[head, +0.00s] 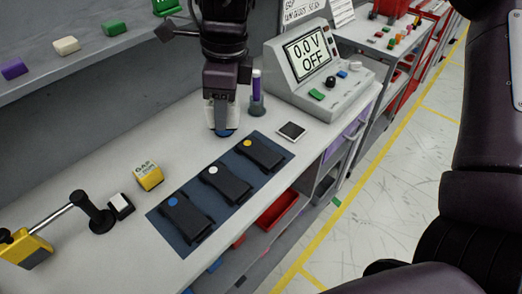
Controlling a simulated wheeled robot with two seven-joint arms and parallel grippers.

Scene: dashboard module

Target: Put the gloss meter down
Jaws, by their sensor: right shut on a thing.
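My right gripper (222,122) points down over the workbench, left of the purple marker in its holder. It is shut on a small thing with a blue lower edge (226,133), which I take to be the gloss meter. The fingers and wrist hide most of it. Its underside is close to the bench top; I cannot tell whether it touches. A small white square tile with a dark border (292,131) lies to its right. My left gripper is not in view.
A blue mat (165,225) with three black modules lies in front. A yellow gap block (149,176), a black stand (95,215) and a white-topped block (121,206) stand left. The purple marker (257,88) and grey meter console (310,65) stand right. Bench is clear left of the gripper.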

